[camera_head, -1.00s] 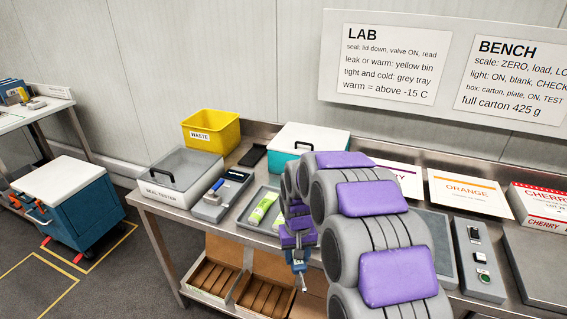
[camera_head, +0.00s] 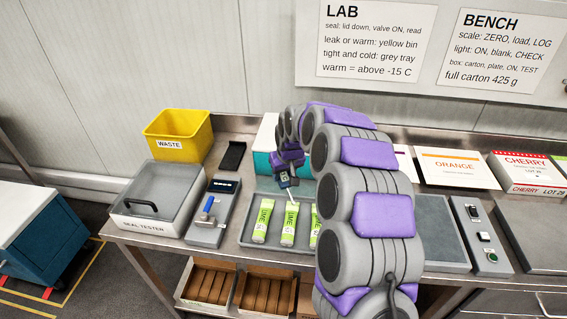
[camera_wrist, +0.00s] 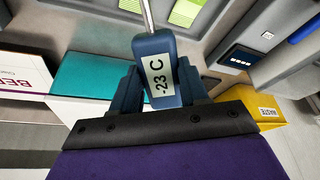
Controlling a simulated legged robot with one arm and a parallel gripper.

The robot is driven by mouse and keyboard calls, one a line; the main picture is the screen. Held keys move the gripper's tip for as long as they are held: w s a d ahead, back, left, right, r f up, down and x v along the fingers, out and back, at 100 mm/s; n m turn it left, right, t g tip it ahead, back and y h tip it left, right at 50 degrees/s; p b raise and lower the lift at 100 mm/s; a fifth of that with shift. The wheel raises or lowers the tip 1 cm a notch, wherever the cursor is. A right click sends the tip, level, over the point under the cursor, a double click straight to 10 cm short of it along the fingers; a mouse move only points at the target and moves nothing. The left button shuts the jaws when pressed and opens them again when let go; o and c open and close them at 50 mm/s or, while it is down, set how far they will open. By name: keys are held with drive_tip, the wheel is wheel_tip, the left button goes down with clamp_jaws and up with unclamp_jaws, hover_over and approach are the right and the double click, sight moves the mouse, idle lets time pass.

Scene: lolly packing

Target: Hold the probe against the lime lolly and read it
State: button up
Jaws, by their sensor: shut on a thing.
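Three green-and-white LIME lollies lie in the grey tray (camera_head: 252,241): a left one (camera_head: 263,220), a middle one (camera_head: 289,222) and a right one (camera_head: 314,228), partly hidden by my arm. My gripper (camera_head: 288,175) is shut on the blue probe (camera_wrist: 160,62) above the back of the tray. The probe's label reads -23 C in the wrist view. Its thin metal rod (camera_wrist: 146,14) points down to the top end of the middle lolly in the head view; I cannot tell for sure whether it touches. The rod's tip is out of the wrist view.
The seal tester (camera_head: 160,190) and a small unit with a display (camera_head: 215,212) stand left of the tray. The yellow WASTE bin (camera_head: 180,135), a black slab (camera_head: 233,155) and a teal box with a white lid (camera_head: 264,150) are behind. Cartons (camera_head: 210,285) sit below.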

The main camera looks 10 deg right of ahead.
sight(283, 178)
drive_tip(key=f, duration=0.2)
drive_tip(key=f+b, duration=0.1)
drive_tip(key=shift+a+f+b, duration=0.2)
drive_tip(key=shift+f+b, duration=0.1)
drive_tip(key=shift+f, duration=0.05)
drive_tip(key=shift+d+f, duration=0.2)
drive_tip(key=shift+f, duration=0.15)
drive_tip(key=shift+a+f+b, duration=0.2)
drive_tip(key=shift+f, duration=0.35)
drive_tip(key=shift+a+f+b, duration=0.15)
drive_tip(key=shift+f, duration=0.4)
drive_tip(key=shift+a, duration=0.55)
drive_tip(key=shift+d, duration=0.4)
